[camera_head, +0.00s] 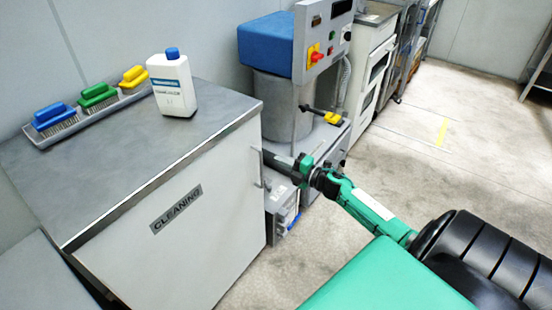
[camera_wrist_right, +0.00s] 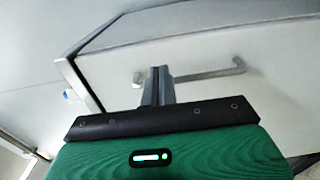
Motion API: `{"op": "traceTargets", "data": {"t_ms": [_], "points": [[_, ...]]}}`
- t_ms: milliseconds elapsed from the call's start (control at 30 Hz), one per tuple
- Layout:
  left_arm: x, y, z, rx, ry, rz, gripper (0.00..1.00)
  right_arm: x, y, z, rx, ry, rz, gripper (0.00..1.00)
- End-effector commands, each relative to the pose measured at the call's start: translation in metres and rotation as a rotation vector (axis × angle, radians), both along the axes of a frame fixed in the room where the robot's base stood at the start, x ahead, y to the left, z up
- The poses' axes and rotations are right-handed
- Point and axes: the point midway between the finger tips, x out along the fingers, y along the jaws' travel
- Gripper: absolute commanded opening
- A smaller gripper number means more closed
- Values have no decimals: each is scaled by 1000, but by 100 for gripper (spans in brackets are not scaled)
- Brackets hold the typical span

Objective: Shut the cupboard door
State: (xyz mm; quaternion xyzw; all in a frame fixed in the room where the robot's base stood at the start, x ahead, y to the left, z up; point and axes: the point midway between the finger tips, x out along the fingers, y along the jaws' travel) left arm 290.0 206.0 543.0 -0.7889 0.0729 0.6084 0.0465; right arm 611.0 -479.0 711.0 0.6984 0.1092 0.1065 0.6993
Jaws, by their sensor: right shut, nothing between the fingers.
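The grey cupboard (camera_head: 150,150) stands at the left, with a white front door (camera_head: 195,235) marked CLEANING. The door looks about flush with the front; I cannot tell whether a small gap is left. Its bar handle (camera_head: 260,168) is near the door's right edge and also shows in the right wrist view (camera_wrist_right: 210,73). My right gripper (camera_head: 268,156) is shut and empty, with its fingertips (camera_wrist_right: 157,72) close by the handle. I cannot tell whether they touch the handle or door. My left gripper is not in view.
A white bottle (camera_head: 172,88) and a grey tray with blue, green and yellow brushes (camera_head: 97,97) stand on the cupboard top. A grey machine with a blue cover (camera_head: 265,45) stands close beyond the cupboard. The floor (camera_head: 420,130) at the right is open.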

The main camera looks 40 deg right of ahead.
Motion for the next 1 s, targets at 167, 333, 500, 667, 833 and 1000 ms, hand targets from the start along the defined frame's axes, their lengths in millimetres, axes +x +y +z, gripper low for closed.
{"op": "traceTargets", "data": {"t_ms": [167, 333, 500, 667, 833, 1000], "points": [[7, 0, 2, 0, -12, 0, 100, -27, -7, -2, 0, 3, 0, 0], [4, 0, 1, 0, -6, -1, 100, -51, -14, -2, 1, 3, 1, 0], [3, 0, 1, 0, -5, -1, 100, -66, -18, -2, 1, 3, 0, 0], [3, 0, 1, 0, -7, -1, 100, -71, -20, -1, 0, 2, 0, 0], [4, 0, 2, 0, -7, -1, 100, -71, -20, -1, 1, 1, 1, 0], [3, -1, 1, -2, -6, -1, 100, -72, -14, -8, 44, 18, -38, 0]]}}
